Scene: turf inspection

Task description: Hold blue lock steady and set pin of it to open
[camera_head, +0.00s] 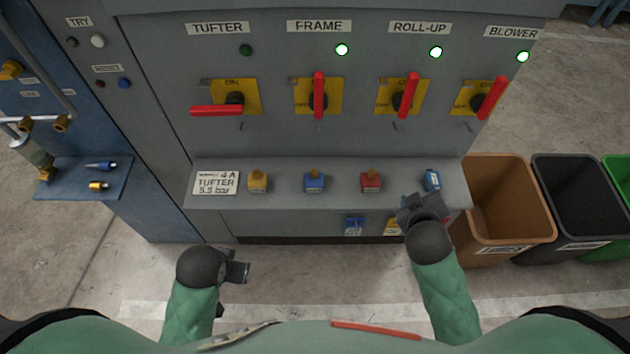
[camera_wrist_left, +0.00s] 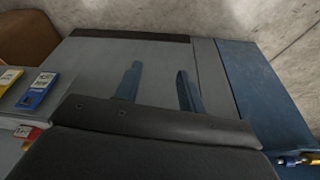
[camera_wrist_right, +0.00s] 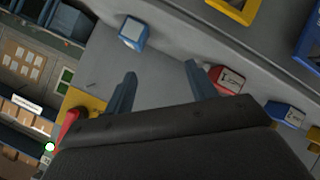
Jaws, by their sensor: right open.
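The blue lock (camera_head: 314,183) stands on the grey ledge (camera_head: 345,198) of the machine, with a small brass-coloured pin on top. It also shows at the right of the right wrist view (camera_wrist_right: 285,113), marked with a 2. The pin's setting is too small to read. My right gripper (camera_head: 412,208) is open and empty at the ledge's right front, right of the blue lock and apart from it. Its fingers show spread in the right wrist view (camera_wrist_right: 160,85). My left gripper (camera_head: 238,268) is open and empty, below and in front of the ledge; its spread fingers show in the left wrist view (camera_wrist_left: 158,88).
A yellow lock (camera_head: 258,182) and a red lock (camera_head: 370,182) flank the blue one. A blue-and-white block (camera_head: 432,180) stands at the ledge's right end. Blue (camera_head: 354,226) and yellow tags hang below. Red-handled switches are above; bins (camera_head: 503,200) stand right.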

